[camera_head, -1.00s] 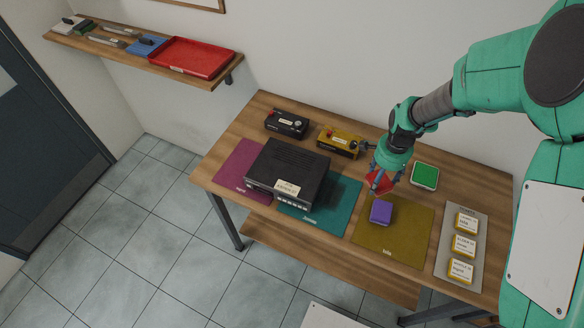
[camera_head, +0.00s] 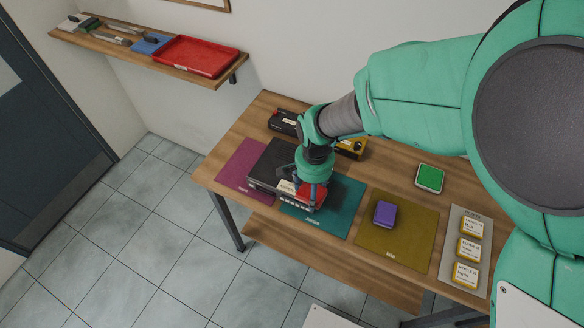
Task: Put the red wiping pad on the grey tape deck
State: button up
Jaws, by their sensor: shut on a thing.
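The red wiping pad (camera_head: 315,196) is in my gripper (camera_head: 309,187), which is shut on it. The dark grey tape deck (camera_head: 268,160) sits on the left half of the table, across the purple and teal mats. My gripper holds the pad at the deck's right front part, beside its white label. Whether the pad touches the deck's top or hangs just above it, I cannot tell. My gripper and wrist hide the right side of the deck.
A purple block (camera_head: 385,213) lies on the olive mat (camera_head: 405,245). A green pad (camera_head: 429,178) lies further back. A grey board (camera_head: 458,250) with labelled yellow-edged blocks is at the right. A black device (camera_head: 284,121) and a yellow device (camera_head: 352,147) stand behind, partly hidden by my arm.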

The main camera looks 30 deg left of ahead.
jog(key=shift+s+a+r+n, duration=0.1)
jog(key=shift+s+a+n, duration=0.2)
jog(key=shift+s+a, duration=0.3)
jog(key=p, duration=0.1)
send_over(292, 162)
jog(key=s, duration=0.2)
jog(key=shift+d+f, duration=0.4)
jog(key=shift+f, duration=0.4)
jog(key=shift+f, duration=0.1)
jog(key=shift+f, duration=1.6)
jog(key=shift+f, duration=0.2)
jog(key=o, duration=1.2)
jog(key=shift+c, duration=0.2)
